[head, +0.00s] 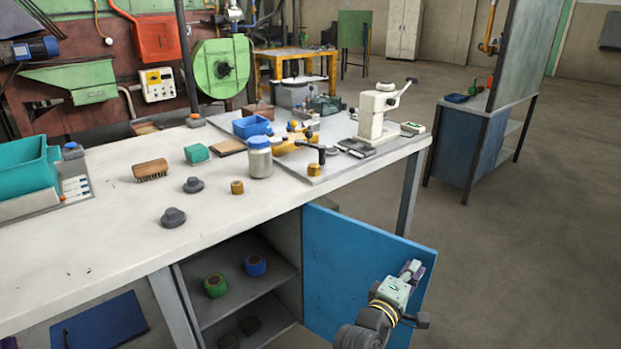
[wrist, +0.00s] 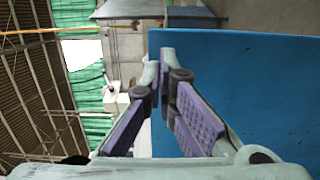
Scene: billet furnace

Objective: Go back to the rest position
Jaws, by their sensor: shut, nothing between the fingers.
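My gripper (head: 413,269) is shut and empty at the lower right of the head view, in front of the outer part of the open blue cabinet door (head: 345,255). In the wrist view, its purple-padded fingers (wrist: 161,72) come together at the tips with nothing between them. The blue door (wrist: 265,90) fills the right side of that view, behind the fingers. Whether the gripper touches the door cannot be told.
The white workbench (head: 110,235) carries a brush (head: 150,170), a jar (head: 259,157), dark knobs, a teal bin (head: 25,165) and a white press (head: 378,115). A blue-sided stand (head: 465,145) is at the upper right. The floor (head: 530,255) right of the door is clear.

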